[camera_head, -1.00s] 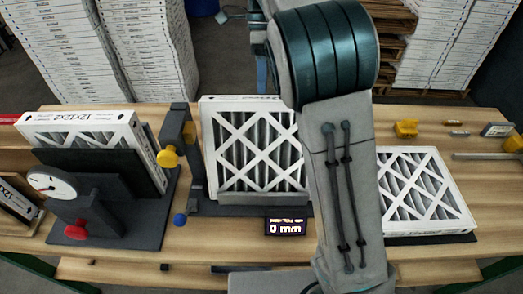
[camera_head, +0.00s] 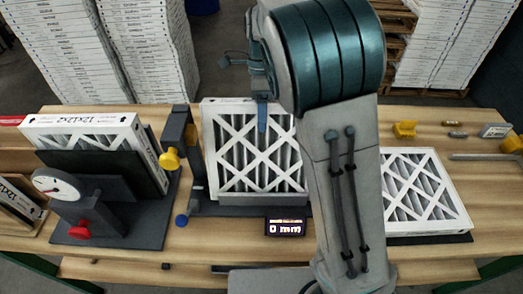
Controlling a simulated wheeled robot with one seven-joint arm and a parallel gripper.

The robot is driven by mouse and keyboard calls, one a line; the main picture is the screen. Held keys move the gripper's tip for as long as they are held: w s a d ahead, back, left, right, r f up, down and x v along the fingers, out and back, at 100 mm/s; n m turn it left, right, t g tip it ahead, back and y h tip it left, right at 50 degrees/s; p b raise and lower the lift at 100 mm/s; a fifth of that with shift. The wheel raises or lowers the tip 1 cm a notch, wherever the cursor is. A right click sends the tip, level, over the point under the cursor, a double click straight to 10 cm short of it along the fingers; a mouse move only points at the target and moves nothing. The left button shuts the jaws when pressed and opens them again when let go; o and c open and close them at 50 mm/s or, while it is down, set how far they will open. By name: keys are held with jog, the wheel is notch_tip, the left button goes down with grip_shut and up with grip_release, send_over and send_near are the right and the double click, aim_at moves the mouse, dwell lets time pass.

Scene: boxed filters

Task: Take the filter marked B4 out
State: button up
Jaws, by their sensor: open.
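The left filter (camera_head: 95,124) stands tilted in a dark fixture with a dial gauge (camera_head: 54,184). The middle filter (camera_head: 228,153) stands nearly upright in a dark stand (camera_head: 240,210) behind a small display reading 0 mm (camera_head: 286,228). The right filter (camera_head: 415,190) lies on a dark plate. My gripper (camera_head: 262,118) is open, its bluish finger overlapping the middle filter's top edge; I cannot tell whether it touches. My arm hides this filter's right side.
A dark post with a yellow knob (camera_head: 169,160) stands just left of the middle filter. A red knob (camera_head: 80,230) is on the gauge fixture. Small yellow parts (camera_head: 404,129) lie at the back right. Stacked boxes (camera_head: 140,45) stand behind the bench.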

jog(key=shift+c, duration=0.3)
grip_shut()
jog(key=shift+r, duration=0.1)
